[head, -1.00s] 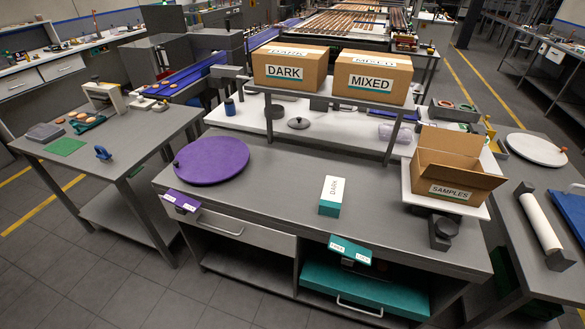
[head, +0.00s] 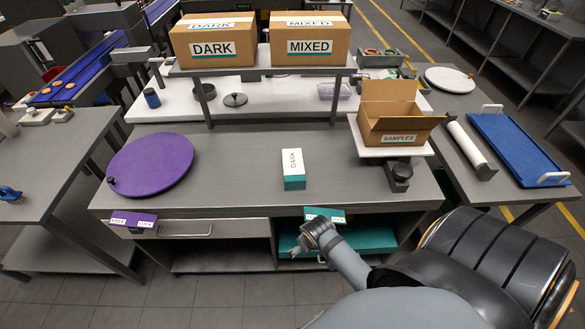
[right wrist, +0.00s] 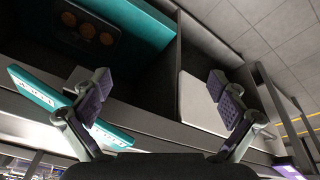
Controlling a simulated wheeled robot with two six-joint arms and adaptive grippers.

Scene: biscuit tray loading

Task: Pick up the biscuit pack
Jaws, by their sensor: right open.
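The biscuit pack (head: 293,170) is a white box with teal lower sides and the word DARK on top. It stands alone on the grey workbench (head: 235,183), right of the purple round board. My right gripper (head: 305,240) is in front of the bench's front edge, nearer to me than the pack and apart from it. In the right wrist view its two fingers (right wrist: 160,92) are spread wide with nothing between them. The pack is not recognisable in that view. My left gripper is out of view.
A teal label plate (head: 324,215) projects from the bench front beside my right gripper; it also shows in the right wrist view (right wrist: 70,108). The purple board (head: 150,166) lies left. An open SAMPLES carton (head: 397,127) stands right. DARK (head: 213,47) and MIXED (head: 310,46) cartons are on the shelf behind.

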